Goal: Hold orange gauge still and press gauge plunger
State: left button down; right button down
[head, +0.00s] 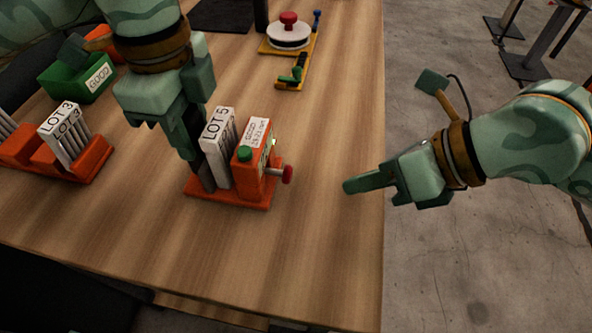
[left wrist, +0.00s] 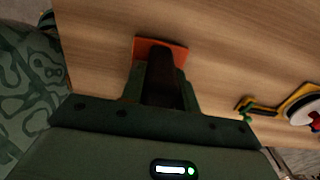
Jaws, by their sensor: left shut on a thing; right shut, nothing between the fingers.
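The orange gauge (head: 250,187) stands upright on its orange base near the table's front. It has a green button on top, a label, and a red-knobbed plunger (head: 287,174) sticking out to the right. A white box marked LOT 5 (head: 217,150) stands in it. My left gripper (head: 197,168) points down at the gauge's left end, shut on its dark upright post (left wrist: 161,80); the gauge's orange base (left wrist: 148,46) shows beyond in the left wrist view. My right gripper (head: 348,187) is shut and empty, pointing left, apart from the plunger knob and to its right.
An orange rack (head: 82,170) with LOT 3 filters stands at left, and a green GOOD bin (head: 75,83) behind it. A yellow fixture (head: 291,78) with a white disc (head: 288,36) and red knob stands at the back. The table's right edge is under my right gripper's side; wood between is clear.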

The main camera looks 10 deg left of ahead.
pick_arm(q)
jog(key=c, duration=1)
grip_release()
jog(key=shift+o, duration=0.2)
jog(key=shift+r, duration=0.1)
